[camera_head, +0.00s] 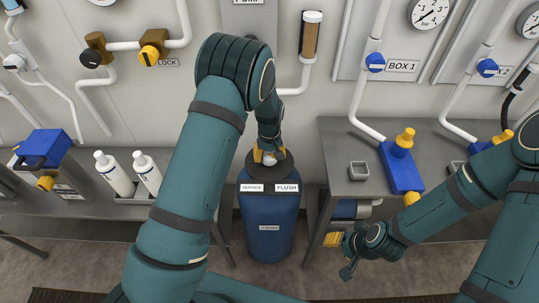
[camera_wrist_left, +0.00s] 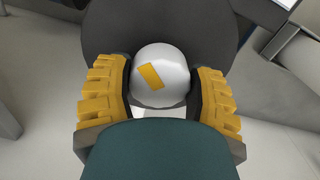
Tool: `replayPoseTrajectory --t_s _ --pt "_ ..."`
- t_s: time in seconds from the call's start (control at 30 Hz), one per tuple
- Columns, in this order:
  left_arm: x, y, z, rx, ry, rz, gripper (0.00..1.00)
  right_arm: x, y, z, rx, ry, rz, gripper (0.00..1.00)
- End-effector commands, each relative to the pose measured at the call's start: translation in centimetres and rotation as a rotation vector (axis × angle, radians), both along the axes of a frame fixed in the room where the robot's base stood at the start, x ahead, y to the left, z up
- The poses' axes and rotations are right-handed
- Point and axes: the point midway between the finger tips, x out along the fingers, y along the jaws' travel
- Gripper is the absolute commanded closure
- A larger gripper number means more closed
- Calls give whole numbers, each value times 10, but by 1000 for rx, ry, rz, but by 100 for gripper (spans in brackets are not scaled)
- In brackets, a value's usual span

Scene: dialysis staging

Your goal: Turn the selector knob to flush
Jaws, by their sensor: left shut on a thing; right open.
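The selector knob (camera_wrist_left: 173,62) is a white round knob with a yellow mark, on the dark top of a blue tank (camera_head: 267,226). In the left wrist view the yellow mark slants from upper left to lower right. My left gripper (camera_wrist_left: 160,85) is shut on the knob, with a yellow ribbed finger on each side of it. In the head view my left gripper (camera_head: 266,156) reaches down onto the tank top and mostly hides the knob. The FLUSH label (camera_head: 287,188) is at the right of the tank's front, beside another label (camera_head: 251,188). My right gripper (camera_head: 338,254) is open and empty, low right of the tank.
Two white bottles (camera_head: 131,173) stand on the left bench. Pipes and valves line the wall behind.

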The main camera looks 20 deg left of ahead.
Motion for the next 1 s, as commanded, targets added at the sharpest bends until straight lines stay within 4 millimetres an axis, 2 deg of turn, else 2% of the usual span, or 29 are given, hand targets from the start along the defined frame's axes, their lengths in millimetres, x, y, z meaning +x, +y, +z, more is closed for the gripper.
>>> replayPoseTrajectory --t_s 0.03,0.07,0.1,0.13,0.43,0.57,0.67,1.0 --pt "3 0 3 0 -9 1 78 0 0 0 0 0 0 53" --pt "3 0 3 0 -9 1 30 0 0 0 0 0 0 53" --pt "3 0 3 -1 -8 1 16 0 0 0 0 0 0 53" --pt "3 0 3 -1 -8 1 9 0 0 0 0 0 0 53" --pt "1 0 1 -1 -3 0 9 0 0 0 0 0 0 53" --pt "1 0 9 -1 -5 0 9 0 0 0 0 0 0 53" --pt "2 0 23 -1 -6 1 9 0 0 0 0 0 0 53" --pt "2 0 91 -1 -7 -1 9 0 0 0 0 0 0 53"
